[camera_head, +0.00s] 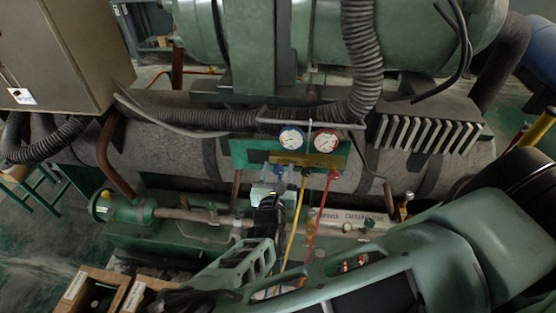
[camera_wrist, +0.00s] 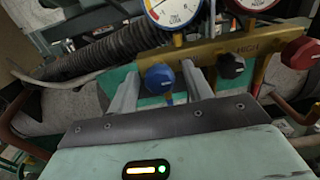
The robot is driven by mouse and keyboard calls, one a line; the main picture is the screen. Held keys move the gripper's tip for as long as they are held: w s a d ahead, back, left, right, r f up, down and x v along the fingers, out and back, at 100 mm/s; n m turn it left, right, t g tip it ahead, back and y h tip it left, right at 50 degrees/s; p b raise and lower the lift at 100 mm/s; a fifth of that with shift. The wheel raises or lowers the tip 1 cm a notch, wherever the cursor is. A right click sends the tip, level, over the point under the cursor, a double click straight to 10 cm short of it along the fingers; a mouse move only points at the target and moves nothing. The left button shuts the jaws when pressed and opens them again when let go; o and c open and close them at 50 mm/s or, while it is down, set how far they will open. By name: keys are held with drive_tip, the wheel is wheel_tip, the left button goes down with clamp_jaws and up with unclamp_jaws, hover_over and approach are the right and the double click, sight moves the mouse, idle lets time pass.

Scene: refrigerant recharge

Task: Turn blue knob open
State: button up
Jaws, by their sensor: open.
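The blue knob (camera_wrist: 160,78) is on the left end of the brass manifold (camera_wrist: 218,52) in the wrist view. My gripper (camera_wrist: 163,73) is open, with one finger on each side of the blue knob. I cannot tell whether either finger touches it. In the head view my gripper (camera_head: 278,178) reaches up to the manifold (camera_head: 308,159) below the blue gauge, and the blue knob is mostly hidden there. A black knob (camera_wrist: 231,65) is just right of the right finger, and a red knob (camera_wrist: 301,52) is at the manifold's right end.
A blue-rimmed gauge (camera_head: 291,138) and a red-rimmed gauge (camera_head: 326,141) stand above the manifold. A yellow hose (camera_head: 295,222) and a red hose (camera_head: 318,222) hang below it. A ribbed black hose (camera_wrist: 105,53) runs behind, left of my fingers.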

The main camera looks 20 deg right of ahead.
drive_tip(key=shift+w+d, duration=0.15)
drive_tip(key=shift+w, duration=0.1)
drive_tip(key=c, duration=1)
